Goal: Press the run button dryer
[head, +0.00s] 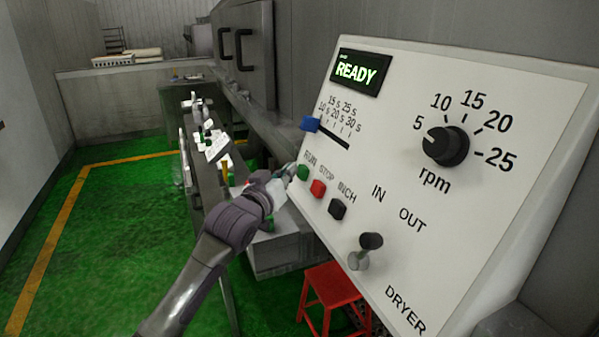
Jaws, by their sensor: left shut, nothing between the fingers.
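The white dryer control panel (400,213) fills the right side of the head view, tilted in the picture. Its display (358,72) reads READY in green. The green RUN button (303,172) is at the panel's left edge, with the red STOP button (318,188) and black INCH button (337,208) beside it. My left gripper (289,172) is shut and empty, its tip just left of the RUN button. I cannot tell whether it touches the button. My right gripper is not in view.
The panel also holds a blue slider (310,124), a black rpm knob (446,146) and an IN/OUT lever (366,250). A red stool (334,292) stands below. A long grey bench (205,178) runs back on the left. Green floor (110,220) at the left is clear.

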